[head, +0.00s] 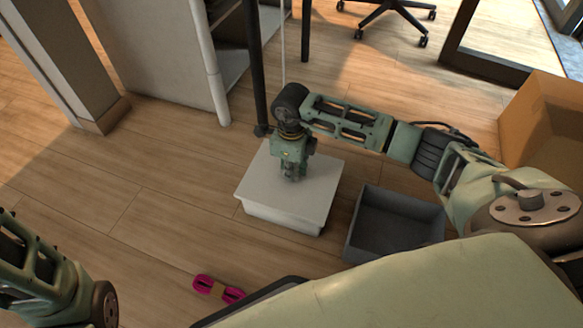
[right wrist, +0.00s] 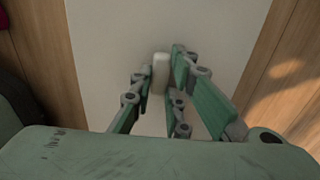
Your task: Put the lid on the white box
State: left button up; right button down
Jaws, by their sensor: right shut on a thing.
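The white box (head: 280,217) stands on the wooden floor in the middle of the head view. Its flat white lid (head: 318,190) lies over its top, covering the opening. I cannot tell whether the lid is fully seated or a little above the rim. My right gripper (head: 291,178) points down at the middle of the lid. In the right wrist view its fingers (right wrist: 160,85) are closed around the lid's small pale handle (right wrist: 160,70). The left arm shows at the lower left, but its gripper is out of view.
An open, empty grey bin (head: 395,222) stands right of the white box. A pink object (head: 218,289) lies on the floor in front. A cardboard box (head: 545,130) is at the right. A black post (head: 256,70) and a white shelf unit (head: 150,50) stand behind. Floor at left is clear.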

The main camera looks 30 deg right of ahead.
jog(key=c, duration=1.7)
grip_release()
